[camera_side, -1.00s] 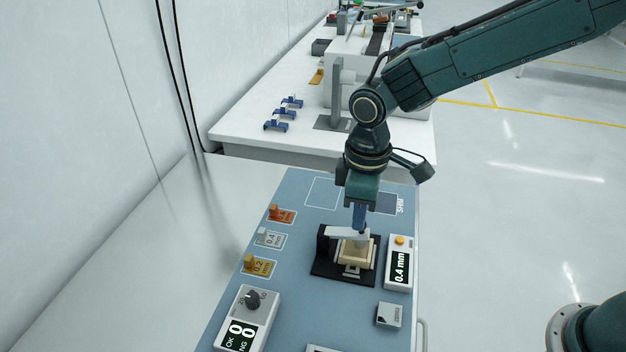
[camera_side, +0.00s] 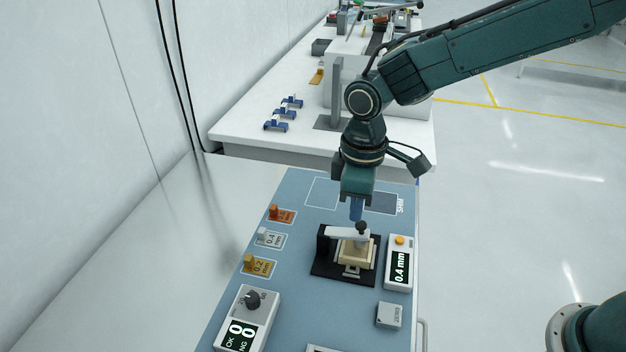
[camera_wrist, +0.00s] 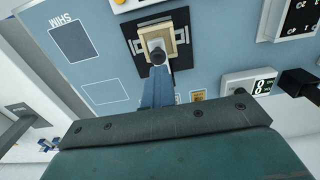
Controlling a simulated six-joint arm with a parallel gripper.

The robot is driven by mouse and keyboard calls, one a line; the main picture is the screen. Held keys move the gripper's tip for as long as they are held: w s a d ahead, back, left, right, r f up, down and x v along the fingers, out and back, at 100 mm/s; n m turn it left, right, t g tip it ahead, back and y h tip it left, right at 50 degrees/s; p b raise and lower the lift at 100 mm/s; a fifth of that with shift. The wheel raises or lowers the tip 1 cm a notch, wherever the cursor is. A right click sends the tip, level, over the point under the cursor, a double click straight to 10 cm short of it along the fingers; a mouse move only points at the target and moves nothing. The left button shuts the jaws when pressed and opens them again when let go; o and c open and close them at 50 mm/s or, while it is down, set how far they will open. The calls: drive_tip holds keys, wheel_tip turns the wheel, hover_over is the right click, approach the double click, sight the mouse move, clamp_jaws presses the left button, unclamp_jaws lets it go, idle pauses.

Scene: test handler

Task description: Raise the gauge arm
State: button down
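A dark round knob (camera_side: 361,227) stands at the bar's free end; the knob (camera_wrist: 158,54) also shows in the wrist view. My gripper (camera_side: 356,217), with blue fingers, points down just above and slightly left of the knob, apparently clear of it. In the wrist view the fingers (camera_wrist: 159,72) overlap into one shape beside the knob, so their gap is hidden. Nothing is seen held.
A white readout box (camera_side: 399,264) showing 0.4 mm stands right of the fixture. Three shim holders, orange (camera_side: 284,215), grey (camera_side: 271,240) and yellow (camera_side: 260,266), lie to the left. A dial box (camera_side: 247,318) is at the front left. A grey box (camera_side: 389,315) is at the front right.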

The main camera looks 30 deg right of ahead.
sight(349, 232)
drive_tip(key=shift+w+r, duration=0.1)
idle(0.3)
drive_tip(key=shift+w+a+r, duration=0.15)
drive_tip(key=shift+a+r, duration=0.05)
drive_tip(key=shift+a+r, duration=0.1)
drive_tip(key=c, duration=1.5)
unclamp_jaws()
wheel_tip(349, 232, up, 5)
